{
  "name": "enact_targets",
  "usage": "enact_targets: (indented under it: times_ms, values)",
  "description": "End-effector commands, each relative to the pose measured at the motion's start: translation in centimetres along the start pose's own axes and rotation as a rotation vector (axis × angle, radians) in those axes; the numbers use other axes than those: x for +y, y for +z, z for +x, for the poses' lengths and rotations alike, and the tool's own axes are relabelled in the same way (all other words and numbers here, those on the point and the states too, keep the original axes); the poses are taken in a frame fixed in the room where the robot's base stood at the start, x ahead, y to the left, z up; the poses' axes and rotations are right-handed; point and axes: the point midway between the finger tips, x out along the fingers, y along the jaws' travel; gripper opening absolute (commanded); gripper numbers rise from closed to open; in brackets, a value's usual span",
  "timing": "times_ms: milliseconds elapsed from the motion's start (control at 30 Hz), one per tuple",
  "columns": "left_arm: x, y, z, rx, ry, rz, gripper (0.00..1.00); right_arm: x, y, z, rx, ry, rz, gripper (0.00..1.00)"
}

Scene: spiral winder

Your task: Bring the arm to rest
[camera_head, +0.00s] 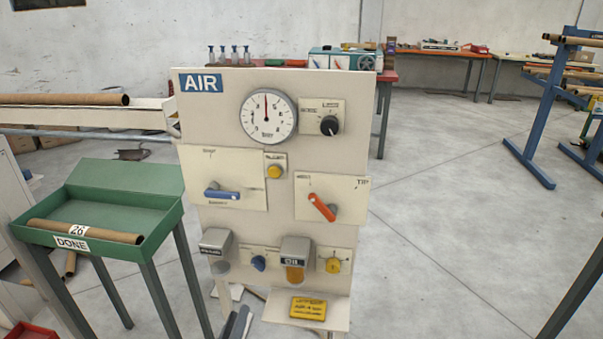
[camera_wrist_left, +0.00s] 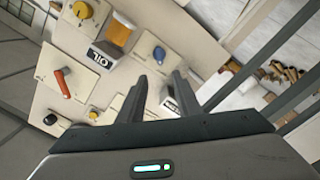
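My left gripper (camera_head: 238,322) is at the bottom of the head view, low in front of the air panel (camera_head: 225,85). In the left wrist view its two fingers (camera_wrist_left: 161,88) stand apart with nothing between them, so it is open and empty. The panel carries a gauge (camera_head: 268,116), a black knob (camera_head: 329,125), a blue lever (camera_head: 222,193) and a red lever (camera_head: 322,207). The red lever also shows in the left wrist view (camera_wrist_left: 62,84), tilted by the camera. No finger is seen touching the panel. My right gripper is in neither view.
A green tray (camera_head: 120,180) labelled DONE holds a brown tube (camera_head: 85,231) at the left. A yellow plate (camera_head: 308,308) sits on the panel's low ledge. A blue rack (camera_head: 545,110) with tubes stands at the right. The floor between is clear.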

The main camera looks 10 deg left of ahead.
Motion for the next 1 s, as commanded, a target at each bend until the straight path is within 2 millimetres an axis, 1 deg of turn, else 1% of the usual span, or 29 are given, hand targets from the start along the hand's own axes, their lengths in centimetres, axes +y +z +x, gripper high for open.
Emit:
enact_targets:
  times_ms: [67,167,267,367,400,467,500,567,600,667,700,767,800,900,1000]
  values:
    - [-0.3,0.6,-0.3,-0.018,-0.01,0.013,0.31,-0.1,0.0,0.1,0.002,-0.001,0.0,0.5]
    - [-1.2,2.3,-1.0,-0.066,-0.033,0.053,0.31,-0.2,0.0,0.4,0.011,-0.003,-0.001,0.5]
    - [-2.8,5.2,-2.5,-0.149,-0.07,0.12,0.31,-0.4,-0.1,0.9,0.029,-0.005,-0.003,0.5]
    - [-5.0,8.9,-4.9,-0.263,-0.117,0.212,0.31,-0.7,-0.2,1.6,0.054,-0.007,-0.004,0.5]
    - [-6.1,10.5,-6.2,-0.317,-0.137,0.253,0.31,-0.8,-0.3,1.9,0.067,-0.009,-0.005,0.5]
    - [-7.7,13.0,-8.4,-0.402,-0.165,0.317,0.31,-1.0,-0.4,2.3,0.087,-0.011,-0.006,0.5]
    - [-8.8,14.6,-10.1,-0.461,-0.182,0.362,0.31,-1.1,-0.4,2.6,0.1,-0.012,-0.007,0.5]
    - [-10.4,16.9,-12.7,-0.549,-0.207,0.426,0.31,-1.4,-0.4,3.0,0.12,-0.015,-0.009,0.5]
    - [-11.4,18.2,-14.6,-0.607,-0.22,0.469,0.31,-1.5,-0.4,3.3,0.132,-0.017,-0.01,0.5]
    - [-12.9,20.1,-17.5,-0.696,-0.238,0.532,0.31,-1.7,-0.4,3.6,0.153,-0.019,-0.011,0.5]
    - [-13.9,21.2,-19.5,-0.752,-0.249,0.57,0.31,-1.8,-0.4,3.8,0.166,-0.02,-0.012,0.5]
    - [-15.2,22.7,-22.4,-0.833,-0.261,0.626,0.31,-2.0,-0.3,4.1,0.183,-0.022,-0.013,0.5]
    - [-16.0,23.5,-24.2,-0.882,-0.268,0.659,0.31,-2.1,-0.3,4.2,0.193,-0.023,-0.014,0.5]
    - [-17.5,24.9,-28.0,-0.982,-0.278,0.727,0.31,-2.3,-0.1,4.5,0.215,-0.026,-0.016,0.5]
    - [-18.4,25.6,-30.5,-1.048,-0.282,0.771,0.31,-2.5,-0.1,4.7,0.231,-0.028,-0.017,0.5]
